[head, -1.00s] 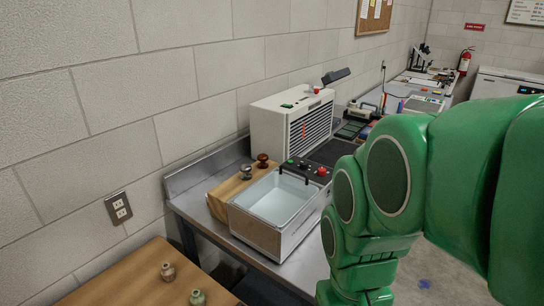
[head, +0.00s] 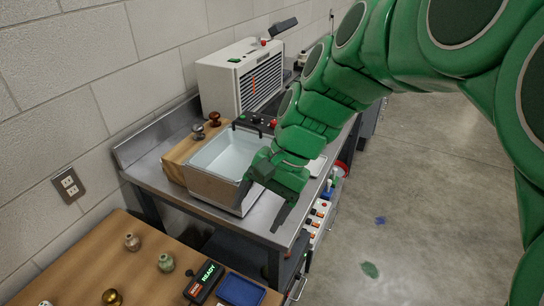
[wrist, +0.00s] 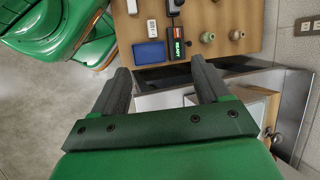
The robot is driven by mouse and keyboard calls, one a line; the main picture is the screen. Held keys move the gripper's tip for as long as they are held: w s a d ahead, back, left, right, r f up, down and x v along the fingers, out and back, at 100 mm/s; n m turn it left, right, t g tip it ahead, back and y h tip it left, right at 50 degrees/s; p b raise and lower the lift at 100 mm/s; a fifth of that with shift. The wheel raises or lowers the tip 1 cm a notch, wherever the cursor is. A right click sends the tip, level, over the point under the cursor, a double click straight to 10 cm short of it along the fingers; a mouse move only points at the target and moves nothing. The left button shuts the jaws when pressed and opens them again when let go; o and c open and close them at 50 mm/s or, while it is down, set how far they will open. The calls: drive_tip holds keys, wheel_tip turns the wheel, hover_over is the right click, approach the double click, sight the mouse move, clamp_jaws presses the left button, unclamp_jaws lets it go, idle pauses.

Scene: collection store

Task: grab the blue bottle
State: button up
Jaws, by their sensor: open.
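I cannot make out a blue bottle for certain in any view. A small blue item (head: 328,186) shows beside the steel bench, too small to identify. My gripper (head: 265,194) is in front of the front right corner of the white basin in the head view. In the wrist view my gripper (wrist: 160,68) has its two dark fingers spread wide, with nothing between them. The fingers point toward the wooden table.
The wooden table (head: 85,258) holds small vases (head: 166,262), a black device reading READY (head: 204,281) and a blue tray (head: 240,290). The steel bench (head: 150,150) carries the basin (head: 224,155) and a white machine (head: 238,78). Open floor lies at right.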

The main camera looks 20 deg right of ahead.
drive_tip(key=w+d+r+m+t+y, duration=0.1)
drive_tip(key=w+d+m+t+y, duration=0.1)
drive_tip(key=w+d+m, duration=0.4)
drive_tip(key=w+d+m+t+y, duration=0.1)
drive_tip(key=w+m+t+y, duration=0.15)
drive_tip(key=w, duration=0.55)
drive_tip(key=w+d+f+m+t, duration=0.1)
drive_tip(key=w+d+m+t, duration=0.3)
drive_tip(key=d, duration=0.4)
drive_tip(key=w+d+m+t, duration=0.1)
drive_tip(key=w+d+m, duration=0.3)
drive_tip(key=d+m, duration=0.25)
drive_tip(key=shift+t, duration=0.25)
drive_tip(key=f, duration=1.8)
drive_tip(key=shift+d, duration=0.3)
drive_tip(key=shift+a+f, duration=0.1)
drive_tip(key=shift+f, duration=0.25)
drive_tip(key=shift+x, duration=3.8)
drive_tip(key=shift+s+f, duration=0.1)
drive_tip(key=shift+f, duration=0.05)
drive_tip(key=c, duration=1.1)
